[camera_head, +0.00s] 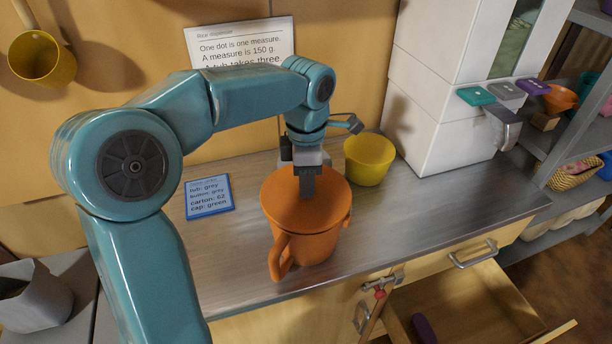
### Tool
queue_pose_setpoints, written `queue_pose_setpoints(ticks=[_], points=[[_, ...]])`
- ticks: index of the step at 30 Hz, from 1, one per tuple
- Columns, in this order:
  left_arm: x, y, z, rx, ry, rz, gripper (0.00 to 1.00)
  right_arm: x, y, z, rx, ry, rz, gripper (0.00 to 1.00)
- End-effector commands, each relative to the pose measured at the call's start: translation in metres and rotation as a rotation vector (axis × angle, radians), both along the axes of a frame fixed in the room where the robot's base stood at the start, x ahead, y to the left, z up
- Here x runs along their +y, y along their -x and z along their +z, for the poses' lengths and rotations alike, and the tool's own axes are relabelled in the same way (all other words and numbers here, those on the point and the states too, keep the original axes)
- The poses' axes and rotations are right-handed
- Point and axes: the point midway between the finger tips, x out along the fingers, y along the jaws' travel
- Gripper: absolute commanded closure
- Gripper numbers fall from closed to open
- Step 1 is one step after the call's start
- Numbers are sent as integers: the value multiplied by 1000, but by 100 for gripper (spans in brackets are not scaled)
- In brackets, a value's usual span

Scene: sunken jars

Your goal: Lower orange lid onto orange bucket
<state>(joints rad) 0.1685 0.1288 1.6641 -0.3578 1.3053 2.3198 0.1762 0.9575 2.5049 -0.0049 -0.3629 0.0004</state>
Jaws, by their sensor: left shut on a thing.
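The orange bucket (314,247) stands upright on the metal counter, with a handle on its left side. The orange lid (279,196) is at the bucket's mouth and covers it from this view. I cannot tell whether the lid rests on the rim or hangs just above it. My left gripper (308,190) points down over the middle of the lid and is shut on it. The grip point itself is partly hidden by the fingers. My right gripper is not in view.
A yellow tub (369,162) stands close behind the bucket to the right. A blue card (208,196) lies on the counter (400,225) at left. A white dispenser (437,115) stands at the back right. An open drawer (470,310) juts out below the counter.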

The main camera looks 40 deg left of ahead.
Motion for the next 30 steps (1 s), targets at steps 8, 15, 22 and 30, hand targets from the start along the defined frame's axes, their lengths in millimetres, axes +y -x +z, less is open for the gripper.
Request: queue_pose_setpoints(ticks=[8,15,22,30], points=[[0,-1,-8,-1,0,0,100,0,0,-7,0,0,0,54],[0,0,-8,-1,-1,0,100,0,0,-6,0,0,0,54],[0,0,-11,-1,0,0,100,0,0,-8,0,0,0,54],[0,0,-12,-1,-1,0,100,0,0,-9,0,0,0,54]])
